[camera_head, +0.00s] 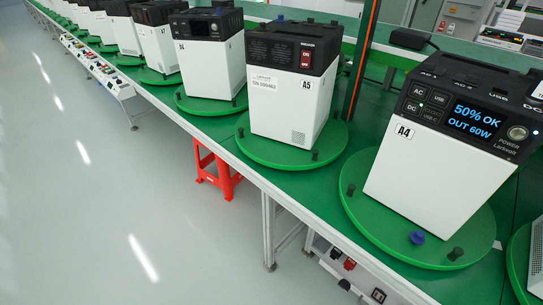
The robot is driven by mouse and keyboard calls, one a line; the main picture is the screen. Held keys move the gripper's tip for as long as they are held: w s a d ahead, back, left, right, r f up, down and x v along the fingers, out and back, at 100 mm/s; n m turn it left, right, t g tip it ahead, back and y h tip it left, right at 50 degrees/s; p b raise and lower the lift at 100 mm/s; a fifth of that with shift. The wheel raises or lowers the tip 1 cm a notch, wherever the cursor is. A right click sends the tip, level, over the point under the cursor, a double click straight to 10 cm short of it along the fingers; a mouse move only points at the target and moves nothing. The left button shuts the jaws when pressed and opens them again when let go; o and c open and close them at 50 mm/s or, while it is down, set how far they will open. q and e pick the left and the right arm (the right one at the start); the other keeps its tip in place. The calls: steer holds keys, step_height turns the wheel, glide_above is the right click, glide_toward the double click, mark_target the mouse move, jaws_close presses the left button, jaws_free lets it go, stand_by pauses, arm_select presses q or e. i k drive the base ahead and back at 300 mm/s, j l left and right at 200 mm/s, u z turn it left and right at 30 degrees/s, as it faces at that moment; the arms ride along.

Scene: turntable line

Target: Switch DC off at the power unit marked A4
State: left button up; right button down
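The power unit marked A4 (428,185) stands on a round green turntable plate (365,228) at the right. It has a white body and a black top with a slanted panel. Its screen (476,119) reads 50% OK, OUT 60W. Left of the screen are buttons AC (418,91), USB (438,98), DC (411,107) and one more below USB. A small green light shows beside the DC button. A round silver POWER button (517,132) sits right of the screen. Neither of my grippers is in view.
Unit A5 (288,100), with a red switch (306,57), stands on the plate to the left. Several more units recede along the line. Dark pegs and a blue peg (417,237) stand on A4's plate. A red stool (214,168) is under the bench. The left floor is clear.

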mark_target(411, 107)
steer(key=z, duration=1.2)
